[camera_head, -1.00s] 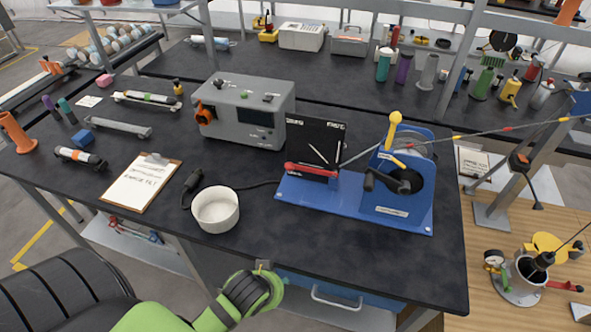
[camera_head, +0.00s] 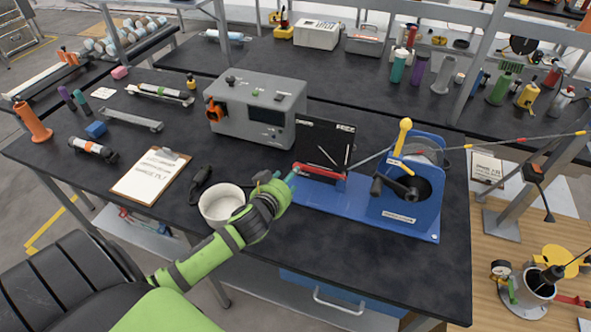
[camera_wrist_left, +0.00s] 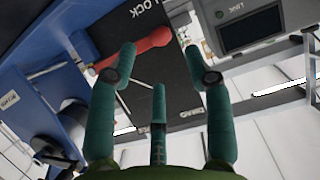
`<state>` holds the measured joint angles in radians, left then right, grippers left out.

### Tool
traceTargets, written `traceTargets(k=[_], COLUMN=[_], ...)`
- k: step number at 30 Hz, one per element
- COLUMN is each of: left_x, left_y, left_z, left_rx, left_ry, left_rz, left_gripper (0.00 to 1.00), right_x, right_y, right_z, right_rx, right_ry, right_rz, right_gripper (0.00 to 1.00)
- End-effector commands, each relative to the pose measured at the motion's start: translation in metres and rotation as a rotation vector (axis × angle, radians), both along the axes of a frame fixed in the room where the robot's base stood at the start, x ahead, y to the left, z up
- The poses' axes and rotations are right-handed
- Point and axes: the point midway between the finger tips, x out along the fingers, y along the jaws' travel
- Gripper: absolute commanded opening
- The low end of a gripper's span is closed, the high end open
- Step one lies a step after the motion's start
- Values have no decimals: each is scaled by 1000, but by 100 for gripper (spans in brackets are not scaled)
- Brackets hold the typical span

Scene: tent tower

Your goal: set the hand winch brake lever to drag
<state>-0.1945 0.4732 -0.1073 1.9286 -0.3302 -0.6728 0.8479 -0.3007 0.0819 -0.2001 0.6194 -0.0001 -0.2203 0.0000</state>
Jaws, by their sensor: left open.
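The hand winch is a blue unit (camera_head: 421,215) on the dark bench, with a drum, a black crank and a yellow-knobbed handle (camera_head: 404,132). A red lever (camera_head: 320,172) lies low along its left side, before an upright black panel (camera_head: 325,140) with white marks. In the left wrist view the red lever (camera_wrist_left: 135,51) shows its rounded end and the panel (camera_wrist_left: 168,90) reads "LOCK". My left gripper (camera_head: 287,181) is open and empty, just left of the lever's end. Its teal fingers (camera_wrist_left: 157,66) are spread; one overlaps the lever in view; contact is unclear. My right gripper is out of view.
A white bowl (camera_head: 221,204) stands under and beside my left wrist. A grey control box (camera_head: 255,112) stands behind it. A clipboard (camera_head: 150,176) lies to the left. A taut line runs from the winch toward the right. The bench front before the winch is clear.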

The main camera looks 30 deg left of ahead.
Motion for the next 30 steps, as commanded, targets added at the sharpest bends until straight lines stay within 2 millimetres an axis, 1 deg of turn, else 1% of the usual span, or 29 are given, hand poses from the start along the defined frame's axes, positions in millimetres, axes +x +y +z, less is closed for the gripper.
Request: traceTargets(k=[5,12,16,21,29,30], left_x=[16,45,55,62,62,62], left_y=[4,11,13,14,15,15], left_z=[-4,-17,-22,-26,-27,-27], left_rx=[0,-1,0,-2,-2,-2], left_ry=[-4,-1,-2,-1,-1,-1], left_rz=[1,0,0,0,0,0], left_gripper=[51,51,51,51,51,39], right_x=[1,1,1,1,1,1], right_y=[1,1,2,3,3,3], right_z=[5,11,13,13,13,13], right_rx=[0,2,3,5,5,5], right_ry=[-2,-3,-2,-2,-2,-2], right_rz=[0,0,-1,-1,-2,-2], right_gripper=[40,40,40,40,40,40])
